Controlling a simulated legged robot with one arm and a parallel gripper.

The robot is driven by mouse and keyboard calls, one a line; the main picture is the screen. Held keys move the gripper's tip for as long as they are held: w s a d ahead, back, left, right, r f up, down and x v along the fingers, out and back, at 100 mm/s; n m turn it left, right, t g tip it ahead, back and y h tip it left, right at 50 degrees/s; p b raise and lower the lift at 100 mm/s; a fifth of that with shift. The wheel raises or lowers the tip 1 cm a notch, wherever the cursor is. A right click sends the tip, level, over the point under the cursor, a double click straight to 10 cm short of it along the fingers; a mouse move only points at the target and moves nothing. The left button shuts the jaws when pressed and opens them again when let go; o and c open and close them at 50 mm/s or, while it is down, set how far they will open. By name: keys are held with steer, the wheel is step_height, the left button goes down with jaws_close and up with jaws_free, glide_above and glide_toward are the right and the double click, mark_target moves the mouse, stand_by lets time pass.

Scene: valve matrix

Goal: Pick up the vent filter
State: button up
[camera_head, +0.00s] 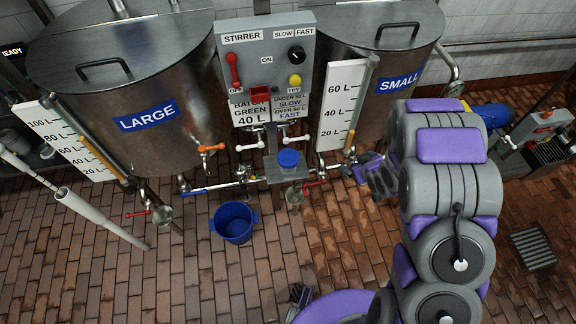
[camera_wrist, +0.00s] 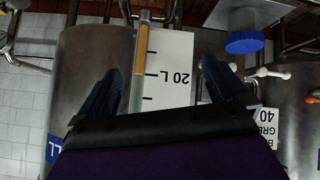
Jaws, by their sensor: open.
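A small blue round piece, which looks like the vent filter (camera_head: 288,159), sits on a grey metal stand (camera_head: 273,174) between the two tanks. It also shows in the upside-down wrist view (camera_wrist: 245,42), to the right of my fingers, against its grey plate (camera_wrist: 245,15). My gripper (camera_head: 374,178) is right of the blue piece in the head view, clear of it, by the lower front of the SMALL tank. In the wrist view my gripper (camera_wrist: 158,82) is open, with its two dark fingers apart and nothing held between them. The white level scale shows behind the gap.
The LARGE tank (camera_head: 135,75) stands left and the SMALL tank (camera_head: 385,65) right, with the stirrer box (camera_head: 265,60) between. Pipes and valve handles (camera_head: 212,149) surround the stand. A blue bucket (camera_head: 233,223) is on the brick floor. Open floor lies in front.

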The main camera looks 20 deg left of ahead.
steer(key=s+a+f+n+y, duration=0.1)
steer(key=s+a+f+y, duration=0.15)
steer(key=a+f, duration=0.3)
steer(key=y+b, duration=0.1)
steer(key=y, duration=0.3)
glide_toward(295, 164)
steer(key=b+x, duration=0.2)
steer(key=x, duration=0.7)
steer(key=shift+f+b, duration=0.1)
steer(key=shift+b, duration=0.2)
steer(key=shift+r+b+x, duration=0.15)
steer(key=shift+b+x, duration=0.35)
steer(key=shift+x, duration=0.9)
steer(key=shift+r+b+x, duration=0.2)
steer(key=shift+b+x, duration=0.25)
steer(key=shift+x, duration=0.95)
steer(key=shift+a, duration=0.2)
steer(key=shift+c, duration=0.2)
steer(key=shift+s, duration=0.1)
steer(key=c, duration=0.6)
